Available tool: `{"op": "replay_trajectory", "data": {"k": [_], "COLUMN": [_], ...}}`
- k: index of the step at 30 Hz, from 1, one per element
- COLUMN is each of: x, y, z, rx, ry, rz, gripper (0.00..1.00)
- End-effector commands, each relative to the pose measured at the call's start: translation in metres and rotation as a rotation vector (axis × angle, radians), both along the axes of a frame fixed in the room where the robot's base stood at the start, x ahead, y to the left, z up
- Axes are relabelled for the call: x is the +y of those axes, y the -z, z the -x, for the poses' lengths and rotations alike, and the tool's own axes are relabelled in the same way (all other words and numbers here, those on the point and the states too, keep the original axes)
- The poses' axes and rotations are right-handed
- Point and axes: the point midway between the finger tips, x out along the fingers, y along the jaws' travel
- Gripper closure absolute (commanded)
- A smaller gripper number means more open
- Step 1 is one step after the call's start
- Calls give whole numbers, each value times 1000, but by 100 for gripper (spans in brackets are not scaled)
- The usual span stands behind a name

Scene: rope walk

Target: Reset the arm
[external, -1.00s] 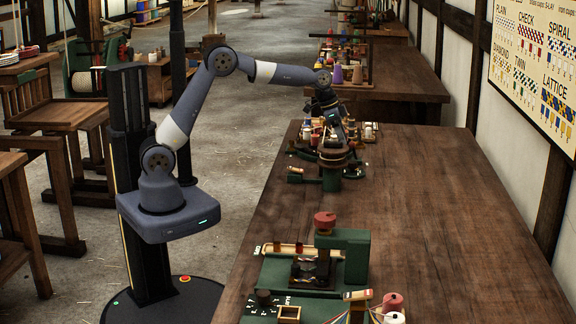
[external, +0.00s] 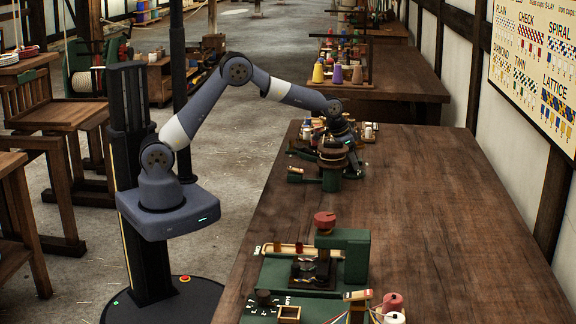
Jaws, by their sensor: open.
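My arm reaches from its column over the wooden table (external: 420,200). My gripper (external: 342,140) points down, low over a round wood-and-green device (external: 331,180) at the table's far end. The gripper is open. Its dark fingers blend with the parts behind them, so I cannot tell whether they touch the device, and nothing is clearly seen between them.
Small coloured pieces crowd around the gripper. Nearer stands a green machine (external: 350,262) with a red knob (external: 324,221), beside pink and white spools (external: 392,301). The table's right side is clear. Coloured cones (external: 337,74) stand on a farther table.

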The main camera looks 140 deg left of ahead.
Motion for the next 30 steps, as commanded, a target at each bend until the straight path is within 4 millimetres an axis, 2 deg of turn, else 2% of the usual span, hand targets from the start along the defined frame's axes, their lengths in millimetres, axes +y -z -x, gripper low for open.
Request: {"op": "replay_trajectory", "data": {"k": [15,30], "x": [-1,-1], "y": [0,0], "z": [-1,-1], "rx": [0,0], "ry": [-214,-227], "rz": [1,1], "gripper": [48,48]}}
